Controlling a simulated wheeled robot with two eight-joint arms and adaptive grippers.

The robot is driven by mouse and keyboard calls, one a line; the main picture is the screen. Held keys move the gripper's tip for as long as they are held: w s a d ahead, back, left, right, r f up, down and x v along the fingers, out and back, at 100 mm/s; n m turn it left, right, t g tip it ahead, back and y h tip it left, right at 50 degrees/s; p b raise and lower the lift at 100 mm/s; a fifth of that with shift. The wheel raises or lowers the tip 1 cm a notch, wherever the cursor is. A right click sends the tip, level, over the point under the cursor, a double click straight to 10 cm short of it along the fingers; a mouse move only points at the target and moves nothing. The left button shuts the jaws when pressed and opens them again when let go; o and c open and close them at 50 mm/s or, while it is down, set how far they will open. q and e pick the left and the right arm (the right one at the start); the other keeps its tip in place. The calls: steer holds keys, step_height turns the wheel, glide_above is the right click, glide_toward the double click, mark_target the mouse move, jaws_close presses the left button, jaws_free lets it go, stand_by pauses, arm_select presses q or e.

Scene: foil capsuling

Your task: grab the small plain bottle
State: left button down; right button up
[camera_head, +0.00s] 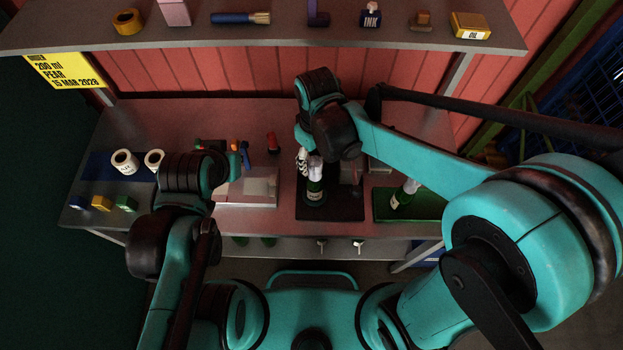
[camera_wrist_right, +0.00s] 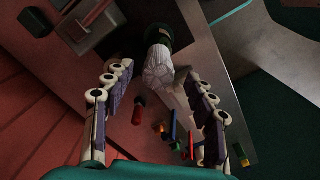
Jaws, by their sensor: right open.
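A green bottle with a pale label and a whitish top (camera_head: 315,187) stands on the dark mat in the head view. In the right wrist view its pale wrapped neck (camera_wrist_right: 158,68) points toward my right gripper (camera_wrist_right: 158,112), which is open with its two fingers apart and nothing clamped. In the head view my right gripper (camera_head: 303,160) is just beside and above this bottle's top. I cannot tell which one is the small plain bottle. My left gripper (camera_head: 214,168) is mostly hidden by its wrist.
The dark mat (camera_head: 345,212) and green mat (camera_head: 428,213) lie near the bench front. A pale block (camera_head: 250,187), white rolls (camera_head: 124,161) and small coloured blocks (camera_head: 101,203) are to the left. An overhead shelf (camera_head: 280,37) spans the back.

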mark_target(315, 180)
step_height(315, 180, down, 5)
steer(key=shift+w+r, duration=0.1)
jaws_close()
